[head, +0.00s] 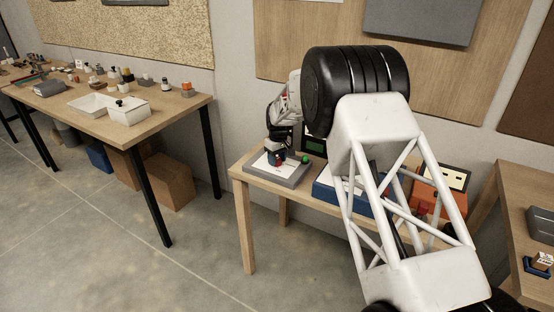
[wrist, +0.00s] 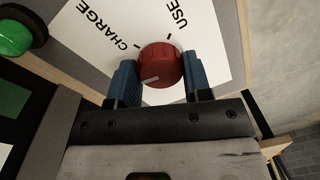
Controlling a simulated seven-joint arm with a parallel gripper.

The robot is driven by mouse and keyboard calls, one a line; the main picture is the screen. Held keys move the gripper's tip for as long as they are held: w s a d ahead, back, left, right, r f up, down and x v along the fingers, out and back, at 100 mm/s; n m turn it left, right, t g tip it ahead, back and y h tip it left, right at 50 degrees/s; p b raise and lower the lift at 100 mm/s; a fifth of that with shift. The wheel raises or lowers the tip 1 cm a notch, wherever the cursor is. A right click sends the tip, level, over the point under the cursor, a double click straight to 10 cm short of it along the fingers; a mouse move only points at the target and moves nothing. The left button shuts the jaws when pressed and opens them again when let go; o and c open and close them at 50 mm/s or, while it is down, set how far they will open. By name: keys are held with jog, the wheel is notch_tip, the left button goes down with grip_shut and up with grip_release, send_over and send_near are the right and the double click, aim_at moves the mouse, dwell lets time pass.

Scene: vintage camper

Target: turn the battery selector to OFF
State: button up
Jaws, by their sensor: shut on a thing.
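The battery selector is a red round knob (wrist: 160,64) on a white panel (wrist: 205,40) printed with CHARGE and USE, seen in the wrist view. A short white mark shows on the lower part of the knob, slanting toward the left finger. No OFF label is visible; part of the panel is hidden by my fingers. My gripper (wrist: 159,80) has its blue fingers shut on the knob, one on each side. In the head view my gripper (head: 276,157) reaches down onto the grey box (head: 288,179) that carries the white panel, and mostly hides the knob.
A green dome button (wrist: 14,37) sits left of the panel; it also shows in the head view (head: 305,159). A blue box (head: 323,190) and an orange box (head: 425,197) stand farther right on the same wooden table (head: 243,176). A cluttered table (head: 150,128) stands left.

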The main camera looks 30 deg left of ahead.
aim_at(278, 159)
jog(key=shift+r+n, duration=0.1)
jog(key=shift+n, duration=0.9)
jog(key=o, duration=0.9)
jog(key=shift+o, duration=0.2)
jog(key=shift+w+r, duration=0.15)
jog(key=shift+r, duration=1.8)
jog(key=shift+w+r, duration=0.15)
jog(key=shift+r, duration=1.75)
jog(key=shift+d, duration=0.1)
